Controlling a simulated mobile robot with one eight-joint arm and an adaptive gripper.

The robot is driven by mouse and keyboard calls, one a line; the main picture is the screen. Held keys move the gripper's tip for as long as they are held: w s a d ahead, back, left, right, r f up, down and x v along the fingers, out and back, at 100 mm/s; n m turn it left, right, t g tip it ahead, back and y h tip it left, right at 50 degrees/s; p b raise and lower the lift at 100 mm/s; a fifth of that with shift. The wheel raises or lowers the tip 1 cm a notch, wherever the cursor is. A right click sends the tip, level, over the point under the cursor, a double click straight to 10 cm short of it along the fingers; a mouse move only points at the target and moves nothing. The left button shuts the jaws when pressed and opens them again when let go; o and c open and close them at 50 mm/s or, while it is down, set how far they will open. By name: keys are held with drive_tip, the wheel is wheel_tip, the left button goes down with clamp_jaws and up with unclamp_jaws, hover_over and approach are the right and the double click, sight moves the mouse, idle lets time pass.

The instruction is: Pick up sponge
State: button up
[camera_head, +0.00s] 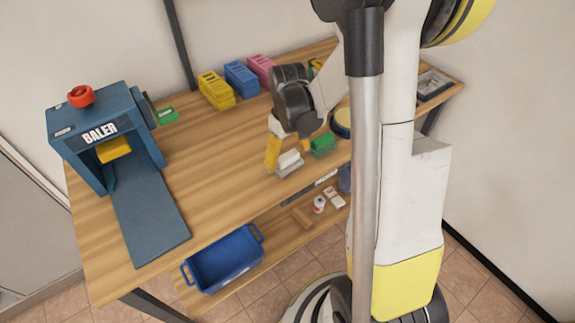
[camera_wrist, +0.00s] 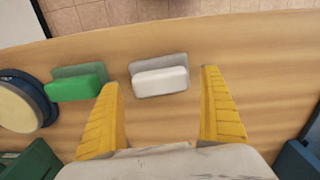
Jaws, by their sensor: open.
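A white block on a grey base (camera_head: 288,160) lies on the wooden table; it shows in the wrist view (camera_wrist: 160,80) between and just beyond my fingertips. A similar green block (camera_head: 322,145) lies beside it, left of my fingers in the wrist view (camera_wrist: 77,84). Which of the two is the sponge I cannot tell for certain. My gripper (camera_head: 289,148) points down over the table close to the white block. Its yellow fingers (camera_wrist: 160,83) are spread wide with nothing held between them.
A round blue-rimmed item (camera_wrist: 22,100) sits beyond the green block. Yellow (camera_head: 215,91), blue (camera_head: 241,78) and pink (camera_head: 261,68) holders line the wall. A blue baler (camera_head: 135,105) stands at left. A blue crate (camera_head: 225,260) sits on the lower shelf. The table's middle is clear.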

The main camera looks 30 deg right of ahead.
sight(292, 156)
drive_tip(key=c, duration=1.3)
drive_tip(key=shift+o, duration=0.2)
drive_tip(key=shift+r, duration=0.1)
drive_tip(key=shift+r+p, duration=0.45)
drive_tip(key=shift+r, duration=0.15)
drive_tip(key=r, duration=0.1)
drive_tip(key=r+p, duration=0.1)
drive_tip(key=d+r+p, duration=0.1)
drive_tip(key=r, duration=0.1)
drive_tip(key=shift+s, duration=0.4)
drive_tip(key=s+d+r+p, duration=0.3)
drive_tip(key=s+d+r, duration=0.2)
drive_tip(key=d, duration=0.3)
drive_tip(key=shift+s+d+r, duration=0.15)
drive_tip(key=shift+s+r, duration=0.2)
drive_tip(key=shift+s, duration=0.25)
